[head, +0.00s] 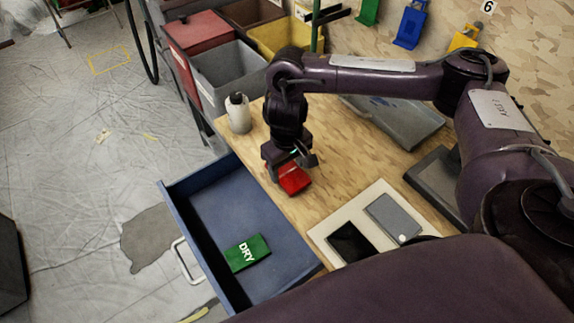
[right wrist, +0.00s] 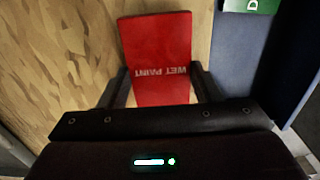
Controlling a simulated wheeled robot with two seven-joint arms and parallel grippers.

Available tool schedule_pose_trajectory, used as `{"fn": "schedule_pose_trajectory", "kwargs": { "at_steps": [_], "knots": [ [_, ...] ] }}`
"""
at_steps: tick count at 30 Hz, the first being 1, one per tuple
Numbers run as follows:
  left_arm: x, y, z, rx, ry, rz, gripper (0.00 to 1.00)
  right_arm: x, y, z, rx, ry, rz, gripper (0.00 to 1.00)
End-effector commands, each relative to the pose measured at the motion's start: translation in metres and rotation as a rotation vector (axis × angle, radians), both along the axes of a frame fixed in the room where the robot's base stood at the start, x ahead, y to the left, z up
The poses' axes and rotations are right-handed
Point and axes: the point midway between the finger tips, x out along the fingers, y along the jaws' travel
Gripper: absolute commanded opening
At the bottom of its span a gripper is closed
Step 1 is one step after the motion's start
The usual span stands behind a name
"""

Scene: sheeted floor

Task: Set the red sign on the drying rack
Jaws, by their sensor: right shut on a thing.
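My right gripper (head: 290,163) is shut on the red sign (head: 295,180), over the left edge of the wooden bench. In the right wrist view the red sign (right wrist: 157,55) sits between the two fingers and bears the words "WET PAINT", upside down. I cannot tell whether the sign touches the bench top. I cannot pick out a drying rack for certain; a shallow grey tray (head: 412,128) lies at the back of the bench, partly behind my right arm. My left gripper is not in view.
A blue drawer (head: 205,195) stands open left of the bench, with a green "DRY" sign (head: 247,253) inside. A white bottle (head: 238,115) stands at the bench's far left corner. A cream board (head: 376,205) with a black and a grey panel lies at right. Bins (head: 228,75) stand behind.

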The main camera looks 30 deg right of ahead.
Motion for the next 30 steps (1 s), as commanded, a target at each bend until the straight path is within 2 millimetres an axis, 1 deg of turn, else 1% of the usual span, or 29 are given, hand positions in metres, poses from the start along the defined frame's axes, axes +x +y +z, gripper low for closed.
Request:
{"fn": "schedule_pose_trajectory", "kwargs": {
  "at_steps": [19,20,21,25,30],
  "knots": [
    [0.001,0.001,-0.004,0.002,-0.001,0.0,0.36,0.0,0.0,-0.012,0.001,0.001,0.001,0.33],
    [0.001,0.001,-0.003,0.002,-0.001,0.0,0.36,0.0,0.0,-0.012,0.001,0.0,0.001,0.61],
    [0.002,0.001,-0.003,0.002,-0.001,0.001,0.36,0.0,0.0,-0.011,0.0,0.0,0.001,0.66],
    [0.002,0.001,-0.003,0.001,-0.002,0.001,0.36,0.0,0.0,-0.011,0.0,0.0,0.001,0.83],
    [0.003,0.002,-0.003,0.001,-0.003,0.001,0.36,0.0,0.0,-0.011,0.0,0.0,0.001,0.83]
  ]
}}
